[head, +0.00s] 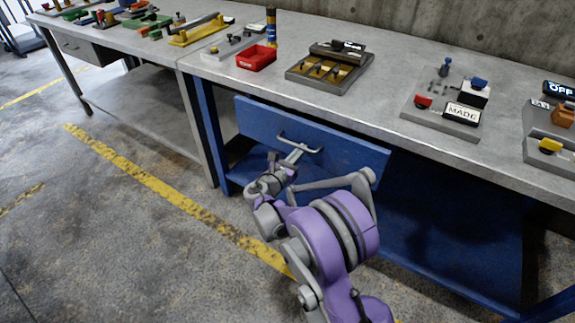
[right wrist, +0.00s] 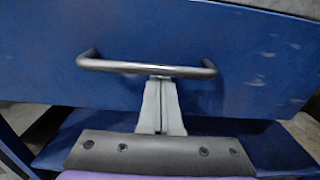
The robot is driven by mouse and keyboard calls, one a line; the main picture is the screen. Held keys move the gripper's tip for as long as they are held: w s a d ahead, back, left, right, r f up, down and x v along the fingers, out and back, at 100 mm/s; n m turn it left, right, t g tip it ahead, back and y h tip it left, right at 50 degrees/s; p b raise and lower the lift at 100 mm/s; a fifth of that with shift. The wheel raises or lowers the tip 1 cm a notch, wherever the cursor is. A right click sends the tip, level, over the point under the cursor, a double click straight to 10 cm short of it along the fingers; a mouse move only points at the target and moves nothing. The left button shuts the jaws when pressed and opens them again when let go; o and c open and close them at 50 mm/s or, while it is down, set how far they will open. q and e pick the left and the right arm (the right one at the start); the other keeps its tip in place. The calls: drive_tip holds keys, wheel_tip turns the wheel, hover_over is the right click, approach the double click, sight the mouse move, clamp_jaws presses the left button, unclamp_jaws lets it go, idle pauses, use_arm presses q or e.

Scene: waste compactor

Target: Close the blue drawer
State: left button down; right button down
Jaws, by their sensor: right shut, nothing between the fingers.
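The blue drawer (head: 345,158) hangs under the workbench top, its front facing me. I cannot tell how far it stands out. Its grey bar handle (head: 285,139) sits on the front; in the right wrist view the handle (right wrist: 145,68) crosses the blue drawer front (right wrist: 215,35). My right gripper (head: 300,149) is shut and empty, pointing at the drawer front. In the right wrist view its fingertips (right wrist: 160,80) meet the underside of the handle near its middle; I cannot tell whether they touch it. My left gripper is not in view.
The grey workbench top (head: 385,75) carries a red tray (head: 257,58), a yellow-and-grey fixture (head: 328,70) and a board with a MADE label (head: 462,113). Blue legs and a lower blue shelf (head: 450,245) lie under it. The floor at left is clear, with yellow stripes.

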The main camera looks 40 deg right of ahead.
sight(307, 143)
drive_tip(key=x, duration=0.4)
drive_tip(key=shift+w+d, duration=0.1)
drive_tip(key=shift+d, duration=0.15)
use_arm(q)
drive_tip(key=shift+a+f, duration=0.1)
use_arm(e)
drive_tip(key=shift+d+r, duration=0.15)
drive_tip(key=shift+d, duration=0.05)
drive_tip(key=shift+d+r, duration=0.1)
